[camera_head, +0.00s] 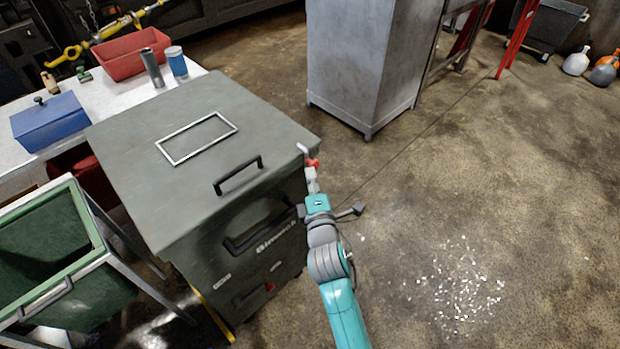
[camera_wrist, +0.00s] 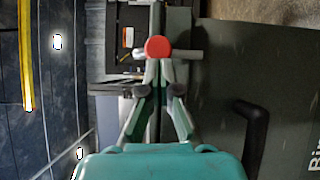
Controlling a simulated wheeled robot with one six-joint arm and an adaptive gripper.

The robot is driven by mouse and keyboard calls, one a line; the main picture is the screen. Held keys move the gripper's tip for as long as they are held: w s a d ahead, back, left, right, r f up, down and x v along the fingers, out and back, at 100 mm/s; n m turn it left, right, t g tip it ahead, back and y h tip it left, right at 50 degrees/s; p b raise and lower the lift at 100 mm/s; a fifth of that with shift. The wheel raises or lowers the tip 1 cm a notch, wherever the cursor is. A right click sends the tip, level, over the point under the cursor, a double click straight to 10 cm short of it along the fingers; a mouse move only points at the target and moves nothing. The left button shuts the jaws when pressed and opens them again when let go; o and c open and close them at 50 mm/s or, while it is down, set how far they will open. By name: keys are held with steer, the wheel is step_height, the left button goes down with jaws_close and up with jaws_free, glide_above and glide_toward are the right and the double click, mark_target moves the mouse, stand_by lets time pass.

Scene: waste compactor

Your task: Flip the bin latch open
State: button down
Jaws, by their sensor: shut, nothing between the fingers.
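The bin is a large grey-green box (camera_head: 150,140) with a flat lid and a black lid handle (camera_head: 238,176). At its right front edge is a latch with a red knob (camera_head: 313,163) and a pale lever end (camera_head: 302,149). The red knob (camera_wrist: 158,47) also shows in the wrist view, with a grey bar behind it. My gripper (camera_head: 311,178) is at the latch, just below the red knob. In the wrist view, my gripper (camera_wrist: 158,68) has its fingertips together at the knob's lower edge. Whether they touch it is unclear.
A black front handle (camera_head: 258,235) sticks out beside my arm. A green open container (camera_head: 45,240) in a metal frame stands at the left. A table with a red tray (camera_head: 133,54) and blue box (camera_head: 50,121) is behind.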

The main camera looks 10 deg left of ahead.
steer(key=shift+w+d+r+m, duration=0.15)
steer(key=shift+r+m, duration=0.05)
steer(key=shift+m, duration=0.2)
steer(key=m+g, duration=0.1)
steer(key=w+d+m+g, duration=0.1)
steer(key=shift+w+d+r+m+g+h, duration=0.15)
steer(key=shift+w+r+m+g+h, duration=0.15)
steer(key=shift+r+m, duration=0.1)
steer(key=w+d+f+m+g+y, duration=0.2)
steer(key=w+d+m+g+y, duration=0.1)
steer(key=m+g, duration=0.4)
steer(key=shift+w+d+f, duration=0.3)
steer(key=shift+w+f, duration=0.1)
steer(key=shift+w, duration=0.45)
steer(key=shift+m+g, duration=0.3)
